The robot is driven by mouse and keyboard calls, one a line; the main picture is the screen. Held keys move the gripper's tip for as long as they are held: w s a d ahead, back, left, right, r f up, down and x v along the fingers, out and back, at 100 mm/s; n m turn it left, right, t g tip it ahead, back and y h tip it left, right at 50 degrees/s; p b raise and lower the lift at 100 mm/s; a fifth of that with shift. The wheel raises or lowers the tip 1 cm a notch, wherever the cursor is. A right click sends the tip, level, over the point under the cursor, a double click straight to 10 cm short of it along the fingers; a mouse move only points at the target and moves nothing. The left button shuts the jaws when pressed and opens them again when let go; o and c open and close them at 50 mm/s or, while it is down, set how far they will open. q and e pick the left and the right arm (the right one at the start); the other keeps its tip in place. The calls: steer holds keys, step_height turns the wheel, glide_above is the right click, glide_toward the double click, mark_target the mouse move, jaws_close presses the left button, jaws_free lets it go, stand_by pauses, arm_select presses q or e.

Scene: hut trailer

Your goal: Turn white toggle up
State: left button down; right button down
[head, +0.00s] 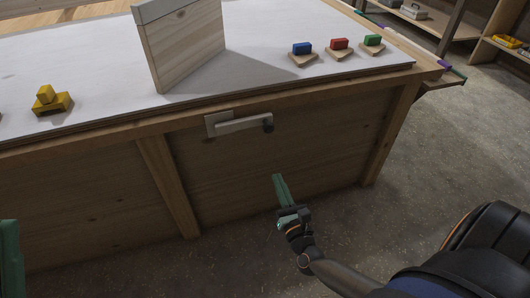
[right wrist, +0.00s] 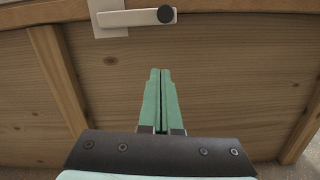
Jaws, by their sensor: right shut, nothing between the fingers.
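The white toggle (head: 240,125) is a pale lever on a light square plate (head: 219,123) on the wooden front of the bench. It lies about level and points right, with a dark round knob at its right end. It also shows at the top of the right wrist view (right wrist: 137,18). My right gripper (head: 277,177) has green fingers, is shut and empty, and sits below the knob, apart from the toggle. In the right wrist view its fingertips (right wrist: 160,72) point up toward the toggle. Part of my left gripper (head: 10,255) shows at the left edge; its fingertips cannot be made out.
The bench has a white top (head: 90,70) bearing a wooden box-like board (head: 185,45), a yellow block (head: 46,95) on a stand, and blue (head: 302,48), red (head: 339,43) and green (head: 373,40) blocks. The panel around the toggle is clear. Shelves stand at the back right.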

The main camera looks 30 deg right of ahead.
steer(key=shift+d, duration=0.1)
stand_by(0.3)
steer(key=w+d+r, duration=0.3)
steer(key=w+r, duration=0.2)
steer(key=w, duration=0.5)
steer(key=shift+p, duration=0.45)
steer(key=shift+d+r, duration=0.1)
steer(key=shift+r, duration=0.05)
steer(key=shift+r+p, duration=0.25)
steer(key=shift+p, duration=0.1)
